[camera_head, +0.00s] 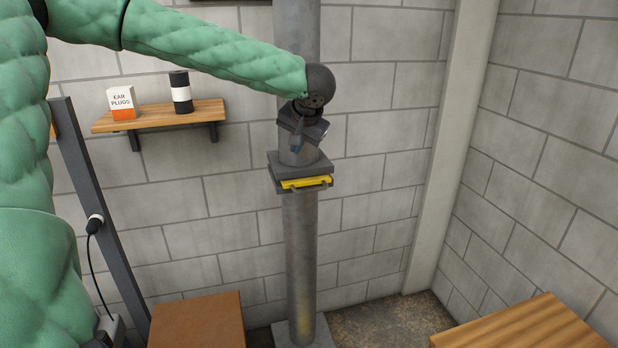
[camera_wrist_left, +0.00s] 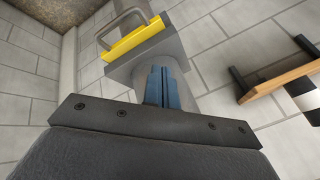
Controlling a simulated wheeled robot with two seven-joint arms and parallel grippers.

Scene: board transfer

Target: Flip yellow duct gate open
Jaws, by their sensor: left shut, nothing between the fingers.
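The yellow duct gate (camera_head: 305,182) sits in a grey flanged collar (camera_head: 285,167) on the vertical metal duct (camera_head: 302,250). In the left wrist view the yellow gate (camera_wrist_left: 133,38) shows at upper left, with a grey loop handle (camera_wrist_left: 118,22) sticking out from it. My left gripper (camera_head: 296,146) is in front of the duct, just above the collar. Its blue-grey fingers (camera_wrist_left: 163,86) are closed together, with nothing between them, and appear apart from the gate. My right gripper is not in view.
A wooden wall shelf (camera_head: 160,117) at left holds an ear plugs box (camera_head: 121,103) and a black-and-white can (camera_head: 181,93). A brown box top (camera_head: 197,322) is at lower left, a wooden top (camera_head: 520,326) at lower right. Space right of the duct is clear.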

